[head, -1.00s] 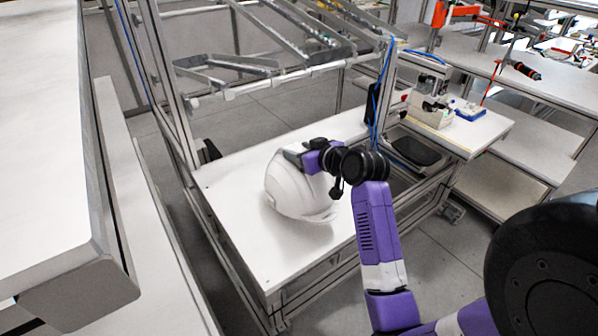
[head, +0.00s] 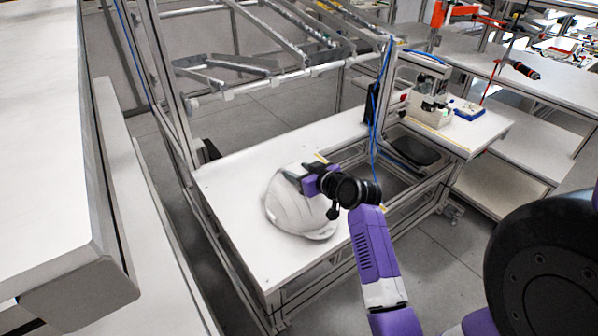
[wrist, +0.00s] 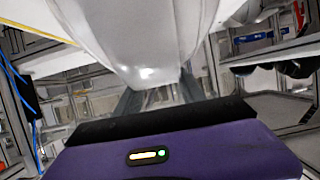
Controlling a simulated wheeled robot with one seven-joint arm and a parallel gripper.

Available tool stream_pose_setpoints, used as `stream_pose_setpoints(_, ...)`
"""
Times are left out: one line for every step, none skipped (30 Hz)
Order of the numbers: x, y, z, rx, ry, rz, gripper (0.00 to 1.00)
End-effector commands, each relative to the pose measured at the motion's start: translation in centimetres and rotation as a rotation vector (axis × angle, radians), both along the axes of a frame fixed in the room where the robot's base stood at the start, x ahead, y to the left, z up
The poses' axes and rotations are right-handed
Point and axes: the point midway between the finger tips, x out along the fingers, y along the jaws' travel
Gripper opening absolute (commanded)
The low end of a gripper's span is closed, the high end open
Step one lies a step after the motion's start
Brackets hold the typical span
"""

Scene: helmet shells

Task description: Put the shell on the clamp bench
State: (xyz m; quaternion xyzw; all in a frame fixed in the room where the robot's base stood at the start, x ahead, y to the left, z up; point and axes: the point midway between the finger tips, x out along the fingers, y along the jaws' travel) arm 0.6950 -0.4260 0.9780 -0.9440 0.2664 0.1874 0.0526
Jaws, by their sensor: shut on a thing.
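The white helmet shell (head: 292,208) is over the white bench top (head: 235,178) in the middle of the head view. My gripper (head: 300,176) is shut on the shell at its upper side. In the wrist view the shell (wrist: 140,35) fills the upper middle, with its edge between the fingers of my gripper (wrist: 155,92). The shell looks low over the top; I cannot tell whether it touches it. The fingertips are partly hidden by the shell.
A metal frame with slanted rails (head: 290,50) stands behind and above the bench top. A side bench (head: 480,130) with a small device and a blue tray is at the right. A white table (head: 50,150) is close at the left. Bare bench top lies around the shell.

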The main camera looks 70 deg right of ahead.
Motion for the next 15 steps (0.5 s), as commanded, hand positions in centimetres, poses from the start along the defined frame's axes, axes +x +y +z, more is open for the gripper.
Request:
stream_pose_setpoints(0.04,-0.01,-0.18,-0.002,-0.001,0.0,0.0)
stream_pose_setpoints(0.01,0.0,-0.16,0.0,0.0,0.0,0.53)
stream_pose_setpoints(0.0,0.0,-0.13,0.0,0.0,0.0,0.61)
stream_pose_setpoints(0.0,0.01,-0.14,0.0,0.0,0.0,0.67)
stream_pose_setpoints(0.0,0.0,-0.14,0.0,0.0,0.0,0.69)
stream_pose_setpoints(0.0,0.0,-0.14,0.0,0.0,0.0,0.69)
stream_pose_setpoints(0.0,0.0,-0.13,0.0,0.0,0.0,0.69)
stream_pose_setpoints(0.0,0.0,-0.13,0.0,0.0,0.0,0.69)
stream_pose_setpoints(0.0,0.0,-0.13,0.0,0.0,0.0,0.69)
stream_pose_setpoints(0.0,0.0,-0.13,0.0,0.0,0.0,0.69)
stream_pose_setpoints(0.0,0.0,-0.13,0.0,0.0,0.0,0.69)
stream_pose_setpoints(0.0,0.0,-0.12,0.0,0.0,0.0,0.69)
stream_pose_setpoints(0.0,0.0,-0.1,0.0,0.0,0.0,0.69)
stream_pose_setpoints(-0.01,-0.01,-0.04,0.0,0.0,0.0,0.69)
stream_pose_setpoints(0.0,-0.01,0.11,0.0,0.0,0.0,0.69)
